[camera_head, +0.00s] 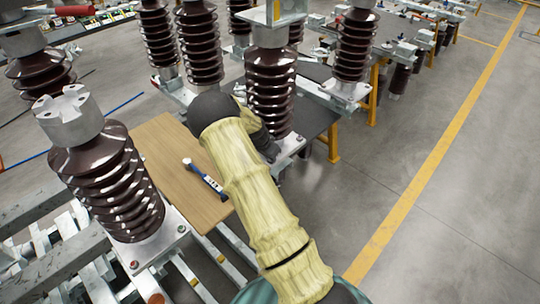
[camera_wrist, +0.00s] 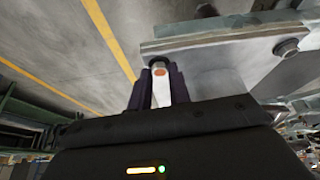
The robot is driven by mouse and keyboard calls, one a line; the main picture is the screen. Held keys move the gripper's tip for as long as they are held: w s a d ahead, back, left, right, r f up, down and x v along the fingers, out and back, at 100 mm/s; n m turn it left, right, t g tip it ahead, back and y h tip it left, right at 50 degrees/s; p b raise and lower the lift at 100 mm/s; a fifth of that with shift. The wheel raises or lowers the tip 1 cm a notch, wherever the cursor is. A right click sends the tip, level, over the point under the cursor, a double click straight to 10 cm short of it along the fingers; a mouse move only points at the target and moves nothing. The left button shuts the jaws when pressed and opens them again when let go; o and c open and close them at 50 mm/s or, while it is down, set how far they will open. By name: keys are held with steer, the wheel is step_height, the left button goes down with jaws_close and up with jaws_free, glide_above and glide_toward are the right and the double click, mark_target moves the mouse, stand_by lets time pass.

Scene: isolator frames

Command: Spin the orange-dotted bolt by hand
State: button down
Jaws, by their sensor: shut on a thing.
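The orange-dotted bolt (camera_wrist: 159,71) shows in the wrist view, under the near left corner of a grey metal base plate (camera_wrist: 215,45). My gripper (camera_wrist: 160,88) has its two dark fingers on either side of the bolt and is shut on it. The fingers hide the bolt's sides; its orange-marked end faces the camera between them. In the head view my arm in its pale yellow sleeve reaches to the base of a brown ribbed insulator (camera_head: 271,95). My gripper and the bolt are mostly hidden there behind the arm.
Another bolt (camera_wrist: 287,47) sits at the plate's right side. A large insulator (camera_head: 110,185) stands at the near left. The floor right of my arm, with a yellow line (camera_head: 425,170), is clear.

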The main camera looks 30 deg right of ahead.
steer(key=shift+w, duration=0.1)
steer(key=c, duration=1.3)
jaws_free()
steer(key=b+v, duration=0.2)
steer(key=v, duration=1.5)
steer(key=shift+r, duration=0.25)
steer(key=s+a+n+y, duration=0.1)
steer(key=s+a+n, duration=0.2)
steer(key=s, duration=0.5)
steer(key=s+a+n+y, duration=0.1)
steer(key=s+a+n, duration=0.3)
steer(key=s, duration=0.4)
steer(key=s+a+n+y, duration=0.2)
steer(key=s+a+n, duration=0.2)
steer(key=s+n, duration=0.2)
steer(key=s, duration=0.2)
steer(key=shift+s+a+r+t, duration=0.25)
steer(key=shift+s+r+t, duration=0.05)
steer(key=shift+s+r, duration=0.1)
